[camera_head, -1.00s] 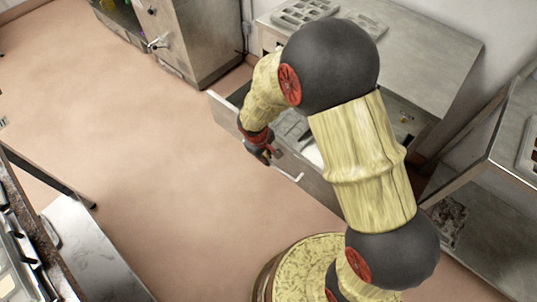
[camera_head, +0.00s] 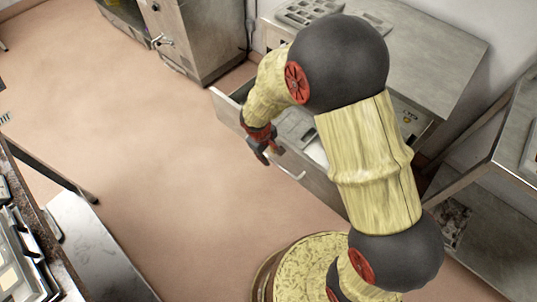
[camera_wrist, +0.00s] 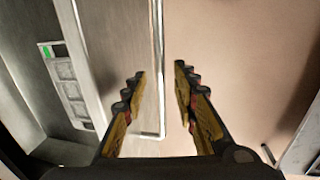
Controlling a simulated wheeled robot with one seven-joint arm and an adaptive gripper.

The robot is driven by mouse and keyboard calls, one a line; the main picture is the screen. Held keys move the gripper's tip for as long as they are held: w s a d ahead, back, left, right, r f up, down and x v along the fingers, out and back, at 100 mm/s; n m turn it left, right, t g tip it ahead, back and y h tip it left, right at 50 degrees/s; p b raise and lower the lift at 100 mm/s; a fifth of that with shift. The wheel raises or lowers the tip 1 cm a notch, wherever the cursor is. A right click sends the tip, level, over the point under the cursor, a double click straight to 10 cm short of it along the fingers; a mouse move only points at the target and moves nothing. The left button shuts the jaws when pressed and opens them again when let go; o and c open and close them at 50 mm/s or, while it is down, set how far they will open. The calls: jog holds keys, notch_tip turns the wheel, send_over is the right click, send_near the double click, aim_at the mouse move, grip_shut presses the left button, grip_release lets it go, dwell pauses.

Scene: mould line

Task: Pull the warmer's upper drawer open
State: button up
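The warmer (camera_head: 440,55) is a grey metal cabinet against the wall. Its upper drawer (camera_head: 318,184) stands pulled out, with its inside showing from above. The drawer's pale bar handle (camera_head: 292,171) runs along the front face. My gripper (camera_head: 270,154) is at the drawer front by the handle, partly hidden by its own wrist. In the wrist view my gripper (camera_wrist: 158,92) has its two fingers apart, with the handle bar (camera_wrist: 160,60) running between them. A clear gap shows on the right finger's side, so the fingers are not clamped on the bar.
A tray with compartments (camera_head: 308,12) lies on the warmer's top. A steel cabinet (camera_head: 205,40) stands to the left at the back. A metal shelf unit (camera_head: 490,185) stands close on the right. A counter (camera_head: 85,235) is at the lower left. The floor (camera_head: 130,140) between is clear.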

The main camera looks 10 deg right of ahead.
notch_tip(320, 180, up, 11)
jog(key=s+a, duration=0.1)
jog(key=shift+s+a, duration=0.15)
jog(key=shift+a, duration=0.2)
jog(key=shift+s, duration=0.1)
jog(key=s+d+r+m+t, duration=0.1)
jog(key=s+d+r+m, duration=0.1)
jog(key=s+d+r, duration=0.2)
jog(key=s+d+r+m+t+y+p, duration=0.1)
jog(key=s+d+r+m, duration=0.2)
jog(key=s+r, duration=0.5)
jog(key=s+d+r+m+t, duration=0.2)
jog(key=s+d+r, duration=0.2)
jog(key=r, duration=0.8)
jog(key=shift+s+d+m+y, duration=0.3)
jog(key=shift+s+d+y, duration=0.1)
jog(key=shift+s, duration=0.7)
